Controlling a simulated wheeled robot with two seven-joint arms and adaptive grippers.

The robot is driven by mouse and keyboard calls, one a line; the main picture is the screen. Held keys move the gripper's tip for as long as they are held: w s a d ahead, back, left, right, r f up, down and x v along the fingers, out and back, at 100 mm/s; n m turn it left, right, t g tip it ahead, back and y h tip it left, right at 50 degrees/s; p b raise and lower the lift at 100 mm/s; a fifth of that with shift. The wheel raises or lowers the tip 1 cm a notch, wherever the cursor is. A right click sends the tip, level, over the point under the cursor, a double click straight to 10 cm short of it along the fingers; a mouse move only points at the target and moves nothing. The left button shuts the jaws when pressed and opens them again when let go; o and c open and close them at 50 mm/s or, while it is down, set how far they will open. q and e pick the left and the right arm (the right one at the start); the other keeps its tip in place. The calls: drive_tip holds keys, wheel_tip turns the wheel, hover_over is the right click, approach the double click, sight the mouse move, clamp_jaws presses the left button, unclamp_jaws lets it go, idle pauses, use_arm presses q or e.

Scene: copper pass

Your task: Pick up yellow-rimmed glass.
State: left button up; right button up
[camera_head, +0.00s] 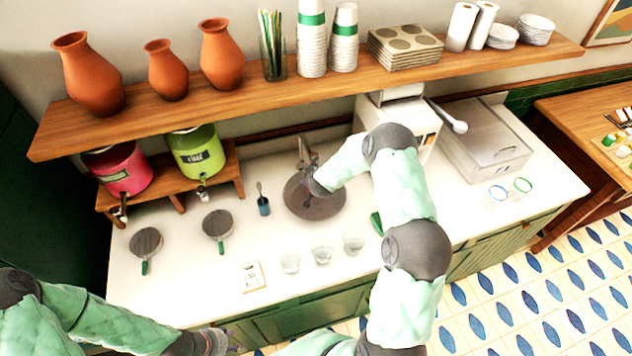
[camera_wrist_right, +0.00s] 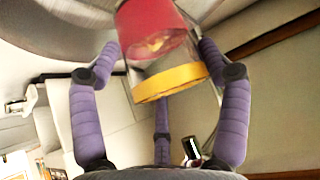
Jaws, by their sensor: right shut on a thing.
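The yellow-rimmed glass (camera_wrist_right: 172,82) shows in the right wrist view between the purple fingers of my right gripper (camera_wrist_right: 158,62). It is clear, with a yellow band at one end and red at the other; I cannot tell if the red is its contents or something behind. My right gripper is shut on it. In the head view my right arm reaches over the round dark sink (camera_head: 325,209), and the glass cannot be made out there. My left gripper (camera_head: 218,342) is low at the bottom edge, partly cut off, its fingers unclear.
Three clear glasses (camera_head: 322,254) stand along the counter's front. A blue-rimmed glass (camera_head: 497,194) and a green-rimmed glass (camera_head: 521,186) stand at the right. Red (camera_head: 124,170) and green (camera_head: 198,153) dispensers stand at the left. A wooden shelf (camera_head: 300,86) hangs above the counter.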

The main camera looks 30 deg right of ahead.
drive_tip(key=shift+r, duration=0.4)
drive_tip(key=shift+s, duration=0.1)
drive_tip(key=s+a+b, duration=0.2)
drive_tip(key=s+a, duration=0.1)
drive_tip(key=s, duration=0.4)
wheel_tip(320, 180, up, 14)
drive_tip(key=p, duration=0.3)
idle(0.4)
drive_tip(key=shift+a, duration=0.1)
idle(1.8)
